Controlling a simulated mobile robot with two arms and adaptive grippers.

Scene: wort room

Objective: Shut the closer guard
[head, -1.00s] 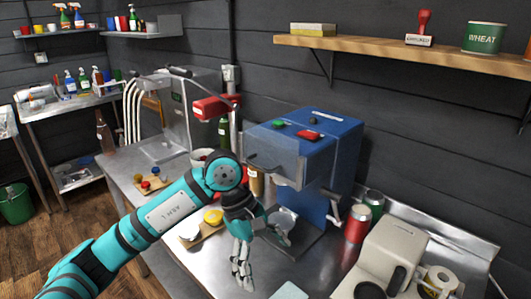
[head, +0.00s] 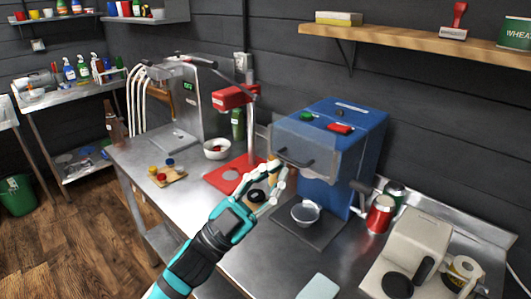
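The blue closer (head: 345,165) stands on the metal bench, with a green and a red button on top. Its clear guard (head: 318,135) sticks out from the upper front, apparently raised, with a dark handle (head: 293,160) at its lower front. A clear cup (head: 305,212) stands on the dark base below, uncovered by the guard. My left gripper (head: 272,180) is in front of the closer, just below and left of the handle. Its fingers look parted and hold nothing that I can see; whether a fingertip touches the guard is unclear. My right gripper is out of view.
A red capper (head: 238,97) stands left of the closer, with a white bowl (head: 217,149) beside it. A red can (head: 380,214) and a beige machine (head: 412,250) stand to the right. A wooden shelf (head: 430,46) runs above.

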